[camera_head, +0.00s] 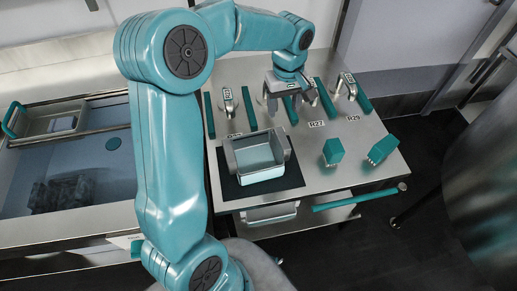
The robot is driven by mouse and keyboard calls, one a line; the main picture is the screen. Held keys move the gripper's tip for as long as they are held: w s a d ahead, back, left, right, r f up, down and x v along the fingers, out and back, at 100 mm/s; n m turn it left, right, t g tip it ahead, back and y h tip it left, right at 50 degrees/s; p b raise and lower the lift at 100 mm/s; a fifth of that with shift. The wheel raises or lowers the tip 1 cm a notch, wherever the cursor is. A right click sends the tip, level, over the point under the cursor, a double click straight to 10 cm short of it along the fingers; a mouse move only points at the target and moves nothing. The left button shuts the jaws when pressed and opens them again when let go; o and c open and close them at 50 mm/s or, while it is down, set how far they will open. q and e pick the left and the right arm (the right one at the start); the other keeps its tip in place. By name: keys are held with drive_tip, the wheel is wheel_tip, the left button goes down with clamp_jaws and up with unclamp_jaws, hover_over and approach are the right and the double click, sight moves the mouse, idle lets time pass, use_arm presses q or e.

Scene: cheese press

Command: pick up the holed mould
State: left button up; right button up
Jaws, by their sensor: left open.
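A grey, open-topped box-shaped mould (262,172) with raised side pieces stands on a dark mat (290,178) on the steel worktop. I cannot make out holes in its walls at this size, so I cannot tell if it is the holed one. My left arm comes in from the left and reaches over to the back of the worktop. My left gripper (290,104) points down there, open, with its fingers apart. It is behind and to the right of the mould, not touching it. My right gripper is not in view.
Two teal blocks (333,151) stand on the worktop's right side. Metal fittings (228,101) and teal bars (327,99) line its back, near the gripper. A teal handle bar (358,199) runs along the front. A sink-like basin (95,165) with a tray is at left.

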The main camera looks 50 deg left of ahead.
sight(283, 137)
use_arm(q)
drive_tip(key=f, duration=0.1)
drive_tip(key=d+f, duration=0.1)
drive_tip(key=f, duration=0.1)
drive_tip(key=shift+w+d+f, duration=0.15)
drive_tip(key=shift+w, duration=0.1)
drive_tip(key=f, duration=0.6)
drive_tip(key=shift+s+a+f, duration=0.3)
drive_tip(key=shift+s, duration=0.1)
drive_tip(key=shift+w+d+f, duration=0.15)
drive_tip(key=shift+d+f, duration=0.05)
drive_tip(key=shift+f, duration=0.1)
wheel_tip(283, 137, down, 6)
drive_tip(key=shift+d+r, duration=0.1)
drive_tip(key=shift+r, duration=0.15)
drive_tip(key=shift+s+r, duration=0.1)
drive_tip(key=shift+s, duration=0.1)
drive_tip(key=shift+c, duration=0.3)
clamp_jaws()
